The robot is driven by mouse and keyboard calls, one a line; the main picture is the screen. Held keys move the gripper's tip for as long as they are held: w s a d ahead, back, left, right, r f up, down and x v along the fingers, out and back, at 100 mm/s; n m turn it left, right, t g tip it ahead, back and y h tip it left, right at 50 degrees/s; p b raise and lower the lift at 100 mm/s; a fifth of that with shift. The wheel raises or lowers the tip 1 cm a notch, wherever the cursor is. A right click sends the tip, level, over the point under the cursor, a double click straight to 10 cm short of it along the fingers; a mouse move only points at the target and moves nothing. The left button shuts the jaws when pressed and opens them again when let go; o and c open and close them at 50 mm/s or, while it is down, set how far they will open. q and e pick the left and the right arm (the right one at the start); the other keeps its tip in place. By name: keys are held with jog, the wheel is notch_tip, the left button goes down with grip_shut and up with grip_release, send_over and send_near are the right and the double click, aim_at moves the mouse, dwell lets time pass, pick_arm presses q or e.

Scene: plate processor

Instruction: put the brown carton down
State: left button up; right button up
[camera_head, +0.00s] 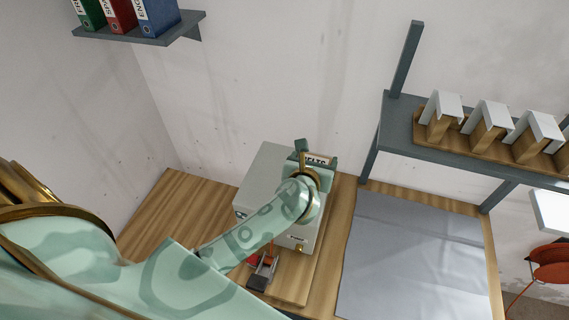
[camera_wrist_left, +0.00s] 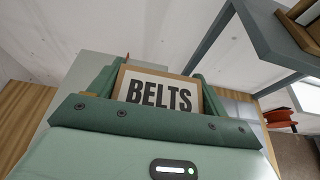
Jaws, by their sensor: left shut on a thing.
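The brown carton with a white "BELTS" label (camera_wrist_left: 158,95) sits between the two green fingers of my left gripper (camera_wrist_left: 152,88) in the left wrist view. In the head view only a small part of the carton (camera_head: 316,161) shows at the end of my left arm, with the left gripper (camera_head: 314,158) shut on it. They overlap the pale grey machine (camera_head: 262,175) in the picture; I cannot tell the gap between carton and machine. The carton's lower part is hidden by the gripper and wrist. My right gripper is not in view.
The machine stands on a wooden bench (camera_head: 180,205). A bare grey mat (camera_head: 410,262) lies to its right. Above it, a dark shelf (camera_head: 400,128) bears a wooden tray with several white-and-brown holders (camera_head: 488,120). A small red-and-dark object (camera_head: 262,272) is in front of the machine.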

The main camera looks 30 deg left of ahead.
pick_arm(q)
jog(key=w+a+f+p, duration=0.1)
jog(key=w+a+f, duration=0.15)
jog(key=a, duration=0.55)
jog(key=b, duration=0.1)
send_over(277, 170)
jog(key=f, duration=0.6)
jog(key=shift+d+f, duration=0.25)
jog(key=shift+d, duration=0.15)
jog(key=shift+a+f, duration=0.2)
jog(key=shift+f, duration=0.05)
notch_tip(277, 170, down, 2)
jog(key=shift+s+a+f+b, duration=0.1)
jog(key=shift+f+b, duration=0.15)
jog(key=shift+b, duration=0.5)
jog(key=shift+f, duration=0.4)
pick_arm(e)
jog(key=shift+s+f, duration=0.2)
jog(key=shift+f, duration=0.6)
